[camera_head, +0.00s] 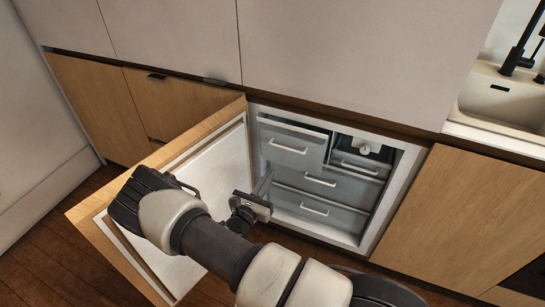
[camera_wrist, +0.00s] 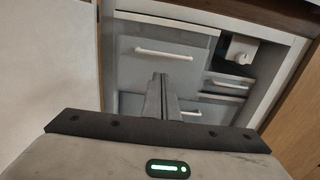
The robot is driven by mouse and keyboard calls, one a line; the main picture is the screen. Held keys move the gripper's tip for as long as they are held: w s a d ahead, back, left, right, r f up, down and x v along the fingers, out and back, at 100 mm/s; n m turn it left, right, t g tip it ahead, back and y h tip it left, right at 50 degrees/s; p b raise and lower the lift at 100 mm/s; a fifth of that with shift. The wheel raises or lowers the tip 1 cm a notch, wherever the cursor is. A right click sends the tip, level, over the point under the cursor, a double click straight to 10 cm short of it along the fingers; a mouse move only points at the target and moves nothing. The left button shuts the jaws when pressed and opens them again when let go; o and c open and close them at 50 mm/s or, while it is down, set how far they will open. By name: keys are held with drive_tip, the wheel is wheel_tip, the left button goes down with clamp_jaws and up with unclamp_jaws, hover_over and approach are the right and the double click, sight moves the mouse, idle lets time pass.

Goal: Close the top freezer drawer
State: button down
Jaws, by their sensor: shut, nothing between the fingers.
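The freezer's top drawer (camera_head: 290,137) is a grey front with a white bar handle, at the upper left inside the open cabinet. It stands forward of its neighbours, with its upper edge showing. It also shows in the wrist view (camera_wrist: 160,38), its handle above my fingers. My gripper (camera_head: 266,178) is shut and empty, in front of the drawers and lower than the top drawer's handle. In the wrist view its fingers (camera_wrist: 161,78) overlap the lower part of the top drawer front. I cannot tell whether they touch it.
The wood-faced freezer door (camera_head: 205,160) stands wide open to the left, close to my gripper. Lower drawers (camera_head: 318,192) and a small right drawer (camera_head: 357,169) look pushed in. A white knob (camera_head: 364,149) sits at the upper right. A sink (camera_head: 505,100) is far right.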

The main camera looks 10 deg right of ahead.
drive_tip(key=s+d, duration=0.3)
drive_tip(key=shift+y, duration=0.3)
drive_tip(key=b+x, duration=0.2)
drive_tip(key=x, duration=1.2)
drive_tip(key=shift+s, duration=0.1)
drive_tip(key=b+x, duration=0.3)
drive_tip(key=x, duration=0.6)
drive_tip(key=shift+d, duration=0.1)
drive_tip(key=shift+r, duration=0.3)
